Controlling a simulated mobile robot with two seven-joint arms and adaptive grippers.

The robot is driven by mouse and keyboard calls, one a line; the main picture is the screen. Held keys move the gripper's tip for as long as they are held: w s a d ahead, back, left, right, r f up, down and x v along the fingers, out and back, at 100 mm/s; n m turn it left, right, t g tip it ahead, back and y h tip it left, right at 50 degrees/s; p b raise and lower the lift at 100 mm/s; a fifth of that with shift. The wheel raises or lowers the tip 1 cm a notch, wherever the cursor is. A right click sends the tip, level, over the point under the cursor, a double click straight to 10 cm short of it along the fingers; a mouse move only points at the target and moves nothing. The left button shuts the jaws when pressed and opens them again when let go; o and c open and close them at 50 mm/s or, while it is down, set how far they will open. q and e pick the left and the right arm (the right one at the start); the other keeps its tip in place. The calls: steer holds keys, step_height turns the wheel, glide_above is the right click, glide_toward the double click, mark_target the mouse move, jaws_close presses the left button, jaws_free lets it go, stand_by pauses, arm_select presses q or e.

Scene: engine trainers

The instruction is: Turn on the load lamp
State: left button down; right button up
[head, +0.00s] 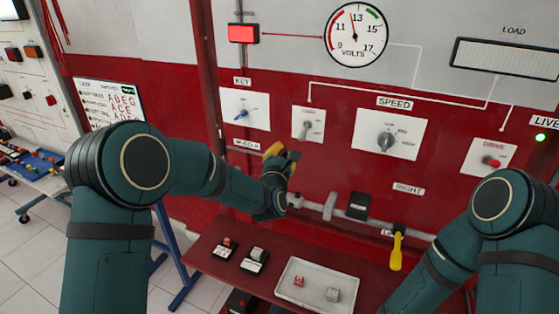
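The load lamp panel (507,59), a pale ribbed rectangle in a dark frame under the word LOAD, is at the upper right; it looks whitish, with no clear glow. A white line runs from near it to a small switch plate (308,113) with a grey lever, left of the SPEED dial. My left gripper (284,155) is in front of the red panel, below and left of that plate, apart from it in the picture. A yellow part shows at its tip; I cannot tell whether it is held or behind. My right gripper is out of view; only my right arm shows.
Nearby are the KEY switch (243,111), SPEED dial (388,141), DRIVE switch (490,160) and volt gauge (355,35). A red shelf holds small blocks and a white tray (312,304).

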mark_target(294, 132)
arm_select(q)
steer(key=w, duration=0.2)
steer(key=shift+w+d+r, duration=0.25)
steer(key=shift+w+r, duration=0.05)
steer(key=shift+s+d+r+p, duration=0.6)
steer(key=shift+s+d+r, duration=0.35)
steer(key=shift+r, duration=0.2)
steer(key=shift+d, duration=0.1)
